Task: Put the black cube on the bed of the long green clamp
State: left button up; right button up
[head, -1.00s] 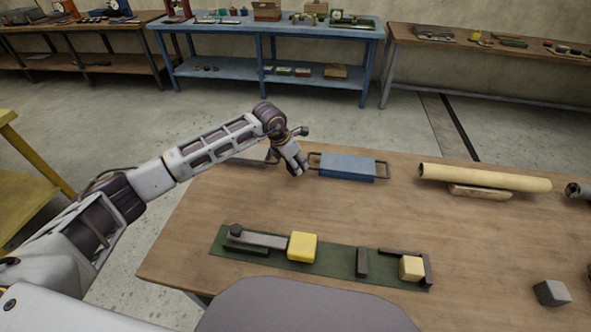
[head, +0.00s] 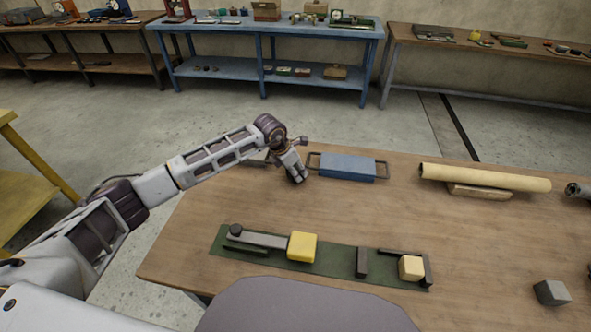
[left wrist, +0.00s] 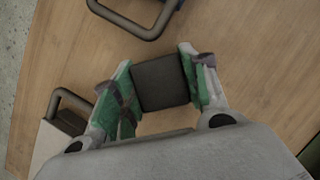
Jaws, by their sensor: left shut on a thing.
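My left gripper (head: 300,179) is low over the table, just left of the blue handled block. In the left wrist view the left gripper (left wrist: 160,85) has its green-padded fingers on either side of a black cube (left wrist: 161,83) and is shut on it. The cube cannot be made out in the head view. The long green clamp (head: 335,274) lies at the near side of the table, apart from the gripper. On it are a grey bar with a yellow block (head: 302,247), a dark upright piece (head: 362,262) and a pale cube (head: 411,267) against a dark corner stop. My right gripper is not in view.
The blue handled block (head: 347,167) is close to the gripper. Another handled thing is partly hidden behind my left arm. Table between gripper and clamp is clear.

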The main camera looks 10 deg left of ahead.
pick_arm(q)
jog(key=shift+f, duration=0.1)
jog(key=o, duration=1.1)
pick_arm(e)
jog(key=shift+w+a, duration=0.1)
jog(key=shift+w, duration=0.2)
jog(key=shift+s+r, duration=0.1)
pick_arm(q)
jog(key=shift+r, duration=0.2)
jog(key=shift+s+a+r, duration=0.15)
jog(key=shift+a+r, duration=0.05)
jog(key=shift+r, duration=0.45)
jog(key=v, duration=1)
jog(key=shift+s+r, duration=0.15)
jog(key=shift+r, duration=0.1)
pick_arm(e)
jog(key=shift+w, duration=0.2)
